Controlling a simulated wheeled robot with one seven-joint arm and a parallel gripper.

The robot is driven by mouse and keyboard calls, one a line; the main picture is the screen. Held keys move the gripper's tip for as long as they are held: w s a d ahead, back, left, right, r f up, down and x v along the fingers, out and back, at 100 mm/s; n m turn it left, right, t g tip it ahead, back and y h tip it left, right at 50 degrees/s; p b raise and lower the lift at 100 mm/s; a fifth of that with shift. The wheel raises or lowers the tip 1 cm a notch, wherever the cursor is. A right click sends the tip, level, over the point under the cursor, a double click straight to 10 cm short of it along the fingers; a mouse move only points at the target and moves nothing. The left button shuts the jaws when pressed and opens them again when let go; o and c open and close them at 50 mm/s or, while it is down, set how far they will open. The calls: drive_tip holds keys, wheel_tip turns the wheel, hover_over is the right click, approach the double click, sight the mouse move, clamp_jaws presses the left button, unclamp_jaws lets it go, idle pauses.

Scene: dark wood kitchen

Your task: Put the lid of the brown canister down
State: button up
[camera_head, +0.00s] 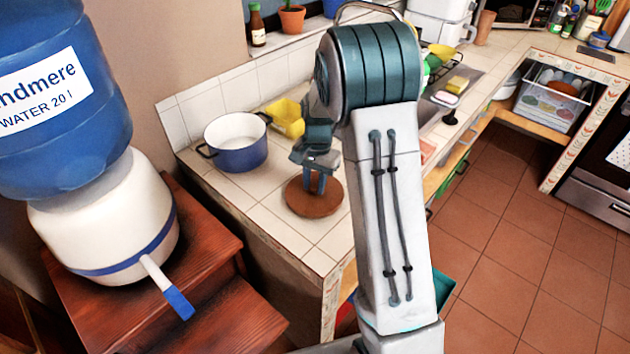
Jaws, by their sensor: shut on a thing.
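The round brown lid (312,204) shows as a flat disc at the front part of the white tiled counter. My gripper (315,188) points down over the middle of the lid, with its fingers shut on it. The grip point itself is too small to make out clearly. I cannot tell whether the lid touches the counter or is held just above it. I cannot make out the body of the brown canister; my arm covers part of the counter to the right.
A blue and white pot (236,152) and a yellow container (287,118) stand on the counter behind the lid. Bare tiles (272,222) lie in front and left of it. A water dispenser (115,225) stands on wooden steps at left. A sink area lies behind my arm.

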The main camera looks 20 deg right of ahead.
drive_tip(key=shift+f, duration=0.3)
drive_tip(key=shift+f, duration=0.2)
drive_tip(key=o, duration=0.9)
drive_tip(key=shift+o, duration=0.2)
drive_tip(key=shift+r, duration=0.15)
